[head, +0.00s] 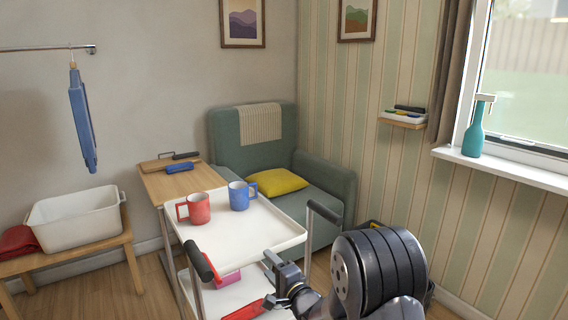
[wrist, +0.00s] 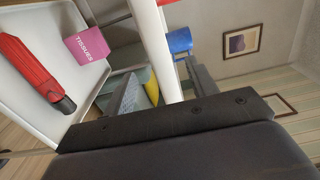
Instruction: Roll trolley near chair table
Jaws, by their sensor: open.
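The white two-tier trolley (head: 262,238) stands in front of the armchair. Its top tray carries a red mug (head: 194,208) and a blue mug (head: 240,195). My gripper (head: 280,277) is open and empty at the trolley's near side. The wrist view shows the lower tray (wrist: 30,88); contact with the handle cannot be told.
The green armchair (head: 250,148) with a yellow cushion (head: 277,182) fills the corner. A bench (head: 75,253) with a white tub (head: 75,219) stands left. Some floor (head: 110,290) is clear at left.

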